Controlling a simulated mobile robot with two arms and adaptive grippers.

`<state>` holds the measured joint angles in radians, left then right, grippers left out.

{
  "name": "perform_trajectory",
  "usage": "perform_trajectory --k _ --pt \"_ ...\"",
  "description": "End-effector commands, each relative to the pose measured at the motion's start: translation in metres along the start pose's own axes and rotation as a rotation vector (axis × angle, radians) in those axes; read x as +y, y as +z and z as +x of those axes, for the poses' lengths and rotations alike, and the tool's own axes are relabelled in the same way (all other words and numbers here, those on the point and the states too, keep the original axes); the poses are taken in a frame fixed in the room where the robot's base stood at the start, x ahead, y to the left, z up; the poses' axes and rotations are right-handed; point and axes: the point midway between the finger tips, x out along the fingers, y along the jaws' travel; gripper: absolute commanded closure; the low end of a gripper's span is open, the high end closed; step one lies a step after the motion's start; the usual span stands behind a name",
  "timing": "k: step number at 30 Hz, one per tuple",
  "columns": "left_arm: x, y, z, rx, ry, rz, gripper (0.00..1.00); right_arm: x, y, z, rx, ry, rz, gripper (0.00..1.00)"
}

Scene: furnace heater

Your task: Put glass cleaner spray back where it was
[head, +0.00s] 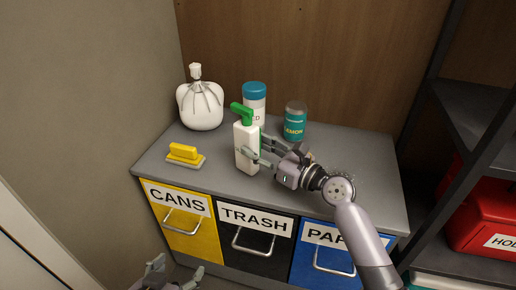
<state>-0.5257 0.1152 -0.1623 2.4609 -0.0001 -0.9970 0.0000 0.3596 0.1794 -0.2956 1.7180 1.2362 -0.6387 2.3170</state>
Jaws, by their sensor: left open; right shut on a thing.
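The glass cleaner spray (245,160) is a white bottle with a green trigger head. It is upright over the grey counter top, towards its front middle. My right gripper (254,156) is shut on the bottle from the right side. Whether the bottle's base touches the counter is hard to tell. My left gripper (172,276) is at the bottom edge of the view, low in front of the cabinet. It is open, empty and partly cut off by the frame.
On the counter (350,168) stand a white tied bag (201,105), a yellow-handled brush (184,153), a blue-capped canister (257,98) and a teal lemon container (295,124). Below are yellow, black and blue drawers. A dark shelf with a red box (480,225) is at right.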

Motion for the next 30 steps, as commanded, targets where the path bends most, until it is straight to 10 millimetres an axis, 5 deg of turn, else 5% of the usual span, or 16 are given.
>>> perform_trajectory --k 5,6,14,25,30 --pt "0.000 -0.002 0.001 0.010 0.000 0.000 0.31 0.000 -0.002 0.000 -0.003 -0.001 0.001 0.68" --pt "0.000 -0.003 0.001 0.013 0.000 0.000 0.31 0.000 -0.003 0.000 0.000 0.000 0.001 0.60" --pt "0.000 -0.002 0.001 0.011 0.000 0.000 0.31 0.000 -0.003 0.000 0.000 0.000 0.000 0.42" --pt "0.000 -0.002 0.000 0.005 0.000 0.000 0.31 0.000 0.002 0.000 -0.001 0.000 -0.002 0.42" --pt "-0.002 0.020 -0.007 -0.105 -0.005 -0.002 0.31 -0.001 0.000 -0.023 0.003 -0.002 0.001 0.42"
